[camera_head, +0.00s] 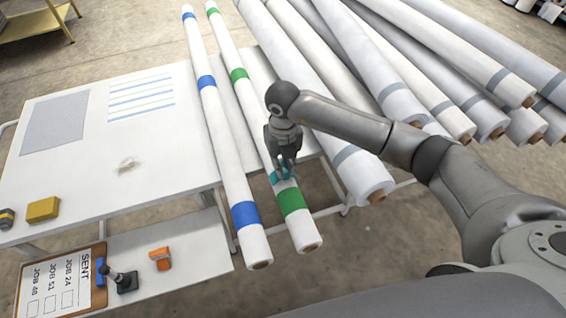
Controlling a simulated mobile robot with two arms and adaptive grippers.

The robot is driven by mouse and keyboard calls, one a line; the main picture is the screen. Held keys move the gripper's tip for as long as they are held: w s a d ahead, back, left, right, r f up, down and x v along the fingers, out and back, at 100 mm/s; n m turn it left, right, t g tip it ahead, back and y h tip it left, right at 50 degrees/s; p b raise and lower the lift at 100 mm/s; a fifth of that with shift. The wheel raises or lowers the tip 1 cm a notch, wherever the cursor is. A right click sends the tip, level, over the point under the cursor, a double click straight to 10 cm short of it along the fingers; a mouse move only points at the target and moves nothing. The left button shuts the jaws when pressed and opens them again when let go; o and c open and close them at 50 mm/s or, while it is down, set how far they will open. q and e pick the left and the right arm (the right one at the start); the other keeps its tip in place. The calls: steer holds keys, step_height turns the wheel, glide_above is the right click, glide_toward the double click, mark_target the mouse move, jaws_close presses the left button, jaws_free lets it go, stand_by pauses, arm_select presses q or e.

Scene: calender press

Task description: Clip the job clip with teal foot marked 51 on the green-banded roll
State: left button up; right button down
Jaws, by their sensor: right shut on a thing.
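The green-banded roll (301,230) is a long white roll with green bands, lying lengthwise over the table beside a blue-banded roll (244,190). My right gripper (286,168) is over the near part of the green-banded roll, just behind its nearest green band. It is shut on the job clip with teal foot (275,178), whose teal part shows at the roll's surface. The fingers hide much of the clip, and I cannot tell whether it is seated around the roll. The mark 51 cannot be read. My left gripper is not in view.
Several larger grey-banded rolls (360,172) lie to the right, under my right arm. The white table (60,185) holds a yellow block (43,209). A lower shelf (190,279) holds an orange clip-like object (160,258), a black stamp-like object (126,281) and a "SENT" clipboard (62,284).

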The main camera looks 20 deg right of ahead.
steer(key=shift+f+b, duration=0.5)
steer(key=shift+f, duration=0.1)
stand_by(1.1)
steer(key=c, duration=1.3)
jaws_free()
steer(key=o, duration=0.4)
steer(key=shift+o, duration=0.2)
steer(key=shift+r, duration=0.2)
steer(key=shift+r+p, duration=2.3)
steer(key=shift+r, duration=1.05)
